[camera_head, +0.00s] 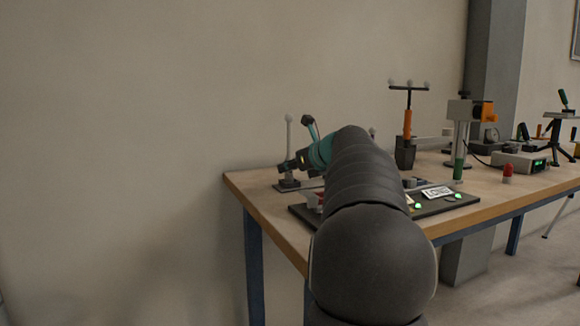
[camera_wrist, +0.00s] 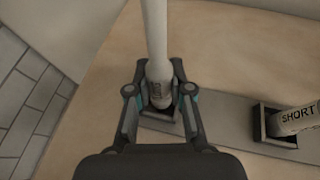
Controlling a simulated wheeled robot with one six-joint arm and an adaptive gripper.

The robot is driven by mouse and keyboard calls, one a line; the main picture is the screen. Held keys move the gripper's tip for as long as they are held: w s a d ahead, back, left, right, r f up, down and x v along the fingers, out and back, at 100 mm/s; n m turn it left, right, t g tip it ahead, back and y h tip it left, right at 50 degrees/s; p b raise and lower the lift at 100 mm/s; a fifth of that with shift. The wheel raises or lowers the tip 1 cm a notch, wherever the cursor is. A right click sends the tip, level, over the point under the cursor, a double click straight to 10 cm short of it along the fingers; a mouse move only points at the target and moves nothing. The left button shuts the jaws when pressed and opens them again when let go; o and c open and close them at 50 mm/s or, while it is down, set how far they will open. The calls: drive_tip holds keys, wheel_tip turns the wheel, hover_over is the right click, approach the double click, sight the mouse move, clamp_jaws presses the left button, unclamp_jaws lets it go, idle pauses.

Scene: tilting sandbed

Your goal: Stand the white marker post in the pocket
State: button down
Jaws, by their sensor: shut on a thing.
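The white marker post (camera_head: 289,135) stands upright near the left end of the bench, with a round knob on top. In the wrist view the post (camera_wrist: 156,35) runs up between the fingers, with dark lettering near its lower end. My gripper (camera_wrist: 160,70) is shut on the post; it also shows in the head view (camera_head: 286,167). The post's lower end is at a dark square pocket (camera_wrist: 158,118) on a grey strip. My gripper partly hides this pocket, so I cannot tell how deep the post sits.
A second pale post marked SHORT (camera_wrist: 298,118) sits in another dark square pocket (camera_wrist: 262,122) to the right. On the wooden bench (camera_head: 470,215) are a dark panel (camera_head: 455,203) with green lights, an orange-handled tool (camera_head: 407,124) and a red-capped item (camera_head: 507,172).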

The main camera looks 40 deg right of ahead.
drive_tip(key=c, duration=1)
unclamp_jaws()
drive_tip(key=v, duration=1.2)
